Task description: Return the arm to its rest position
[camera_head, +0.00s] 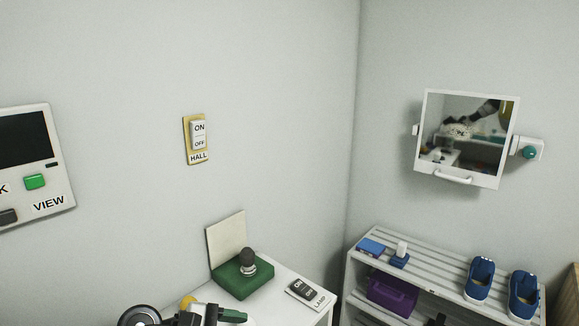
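Part of my dark arm (140,316), with a round joint, shows at the bottom edge, left of centre, and is cut off by the frame. I take it to be my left arm. Its gripper (205,315) seems to be at the bottom edge by the white counter (290,274). Its fingers cannot be made out clearly. A dark green piece (232,315) shows beside it, and I cannot tell whether it is touched or held. My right gripper is not in view.
A green block with a dark knob (248,262) and a LAMP switch (307,293) are on the counter. A HALL switch (198,138), a VIEW panel (58,150) and a tilted mirror (467,138) are on the walls. A slatted rack (430,262) holds blue shoes (480,277).

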